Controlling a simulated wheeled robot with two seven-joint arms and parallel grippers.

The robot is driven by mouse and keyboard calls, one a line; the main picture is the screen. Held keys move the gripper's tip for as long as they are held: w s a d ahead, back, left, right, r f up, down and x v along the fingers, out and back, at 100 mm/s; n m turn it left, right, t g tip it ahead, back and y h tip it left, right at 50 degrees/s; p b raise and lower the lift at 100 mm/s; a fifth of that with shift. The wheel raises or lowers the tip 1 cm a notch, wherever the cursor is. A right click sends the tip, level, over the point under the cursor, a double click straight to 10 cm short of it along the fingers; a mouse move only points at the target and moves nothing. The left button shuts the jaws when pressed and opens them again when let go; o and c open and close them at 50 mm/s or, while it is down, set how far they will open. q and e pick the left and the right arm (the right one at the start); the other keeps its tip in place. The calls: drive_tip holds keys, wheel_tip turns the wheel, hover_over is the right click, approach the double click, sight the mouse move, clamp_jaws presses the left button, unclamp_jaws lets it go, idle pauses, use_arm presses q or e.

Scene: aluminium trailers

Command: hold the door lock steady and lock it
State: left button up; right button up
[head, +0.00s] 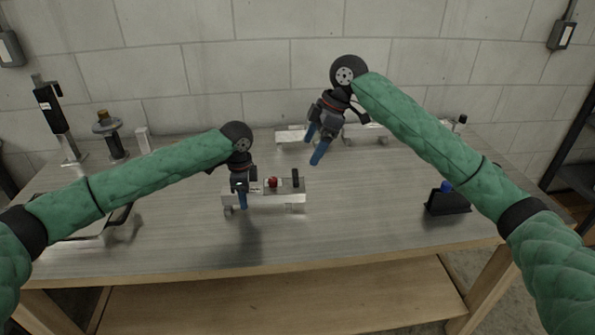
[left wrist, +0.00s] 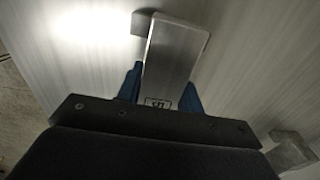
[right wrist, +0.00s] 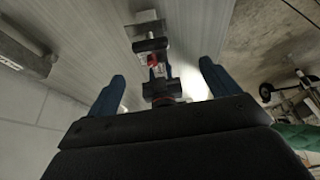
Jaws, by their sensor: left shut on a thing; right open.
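The door lock (head: 272,183), with a red part and a dark upright piece (head: 295,178), sits on a low aluminium trailer (head: 265,197) at the table's middle. My left gripper (head: 243,200) is shut on the trailer's left end. In the left wrist view its blue fingers flank a flat metal plate (left wrist: 172,52). My right gripper (head: 314,146) is open and empty, raised behind and right of the lock. In the right wrist view the red part (right wrist: 153,60) appears between the open fingers (right wrist: 161,78) but beyond them, not touched. The lock's exact position is too small to tell.
Another aluminium trailer (head: 372,133) lies at the back, near the wall and behind my right gripper. A black holder with a blue knob (head: 448,200) stands at right. Several upright devices (head: 115,146) stand at back left. The table's front middle is clear.

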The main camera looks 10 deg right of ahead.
sight(296, 175)
drive_tip(key=shift+m, duration=0.3)
drive_tip(key=x, duration=0.3)
drive_tip(key=w+x, duration=0.1)
drive_tip(key=x, duration=0.6)
drive_tip(key=shift+w+f, duration=0.2)
drive_tip(key=shift+w, duration=0.2)
drive_tip(key=shift+c, duration=0.5)
drive_tip(key=c, duration=0.9)
